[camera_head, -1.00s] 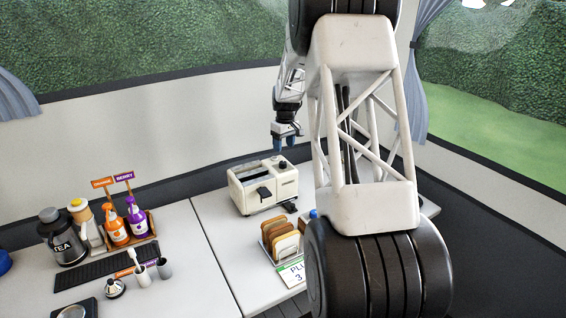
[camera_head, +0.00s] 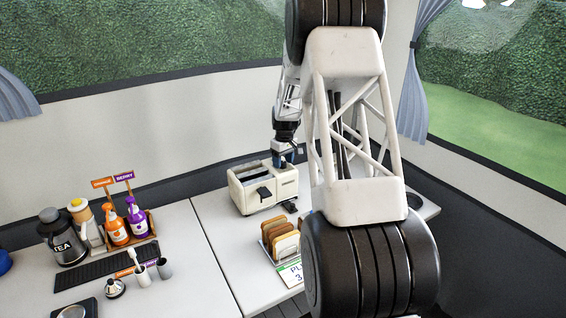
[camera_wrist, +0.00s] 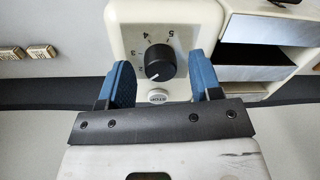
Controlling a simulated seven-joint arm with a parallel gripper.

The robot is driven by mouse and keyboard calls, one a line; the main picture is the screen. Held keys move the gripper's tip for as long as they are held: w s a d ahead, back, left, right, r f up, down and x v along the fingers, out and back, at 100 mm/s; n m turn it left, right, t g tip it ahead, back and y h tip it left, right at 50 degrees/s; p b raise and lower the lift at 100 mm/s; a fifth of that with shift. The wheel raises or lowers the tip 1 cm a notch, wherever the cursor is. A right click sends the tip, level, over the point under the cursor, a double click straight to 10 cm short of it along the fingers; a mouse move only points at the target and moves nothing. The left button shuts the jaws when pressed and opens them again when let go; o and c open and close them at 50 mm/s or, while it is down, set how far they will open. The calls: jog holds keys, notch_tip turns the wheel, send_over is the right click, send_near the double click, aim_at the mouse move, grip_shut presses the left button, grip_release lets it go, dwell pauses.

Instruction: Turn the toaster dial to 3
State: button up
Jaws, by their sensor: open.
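The cream toaster (camera_head: 248,195) stands on the white table in the head view. Its front panel (camera_wrist: 120,18) fills the upper middle of the wrist view. The black dial (camera_wrist: 163,56) has small numbers around it, and its light pointer mark appears at the lower left of the knob; the exact setting is hard to read. My gripper (camera_head: 287,160) is over the toaster's right end in the head view. In the wrist view my gripper (camera_wrist: 160,60) is open, with one blue finger on each side of the dial. I cannot tell whether either finger touches it.
A round button (camera_wrist: 158,96) marked STOP sits below the dial. A rack of bread slices (camera_head: 280,240) stands in front of the toaster, with a sign (camera_head: 291,273) before it. Sauce bottles (camera_head: 138,220) and a tea jug (camera_head: 62,238) stand at the left.

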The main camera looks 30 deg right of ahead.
jog(key=shift+f, duration=0.25)
jog(key=c, duration=0.9)
jog(key=shift+c, duration=0.2)
jog(key=shift+m, duration=0.4)
jog(key=m, duration=0.9)
jog(key=shift+t, duration=0.3)
